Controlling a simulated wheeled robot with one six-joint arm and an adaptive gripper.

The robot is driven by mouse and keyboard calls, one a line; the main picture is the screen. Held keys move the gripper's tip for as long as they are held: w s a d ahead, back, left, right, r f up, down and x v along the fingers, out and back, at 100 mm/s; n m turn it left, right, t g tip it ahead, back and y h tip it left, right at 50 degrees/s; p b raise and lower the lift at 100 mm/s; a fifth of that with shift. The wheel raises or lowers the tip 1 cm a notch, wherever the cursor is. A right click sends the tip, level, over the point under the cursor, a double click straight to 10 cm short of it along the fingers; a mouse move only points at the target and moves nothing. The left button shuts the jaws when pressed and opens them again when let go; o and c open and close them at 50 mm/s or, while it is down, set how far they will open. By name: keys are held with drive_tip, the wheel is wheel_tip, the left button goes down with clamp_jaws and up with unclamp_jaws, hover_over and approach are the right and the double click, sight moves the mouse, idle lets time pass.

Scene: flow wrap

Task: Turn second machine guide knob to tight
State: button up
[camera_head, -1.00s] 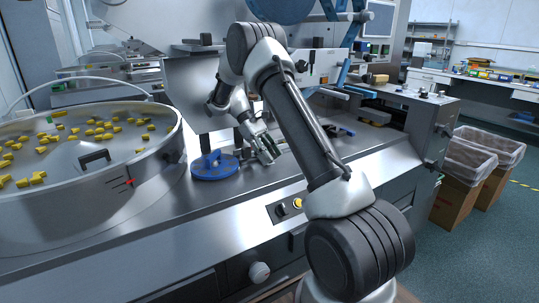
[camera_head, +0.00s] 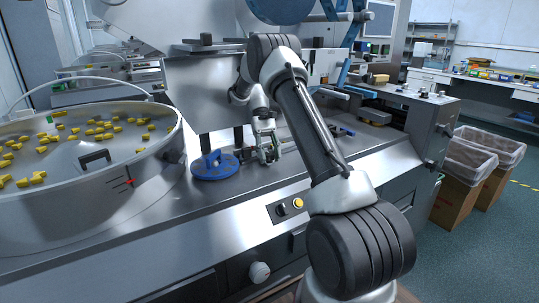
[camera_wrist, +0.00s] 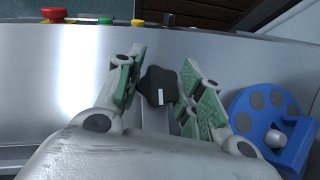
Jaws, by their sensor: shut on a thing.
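The guide knob (camera_wrist: 158,85) is black and lobed, with a white mark that points toward the bottom of the wrist view. It sits between the green-padded fingers of my gripper (camera_wrist: 160,88), which is shut on it. In the head view my gripper (camera_head: 268,155) points down at the steel machine deck, right of a blue disc. The knob cannot be made out there, hidden by the fingers. I cannot tell which machine guide number it is from a label.
The blue disc with a handle (camera_head: 214,165) stands close left of my gripper; it also shows in the wrist view (camera_wrist: 255,105). A round bowl (camera_head: 70,205) with yellow pieces fills the left. A yellow button (camera_head: 298,203) is on the front panel. Lined cartons (camera_head: 470,190) stand right.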

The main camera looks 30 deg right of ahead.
idle(0.4)
drive_tip(key=o, duration=1)
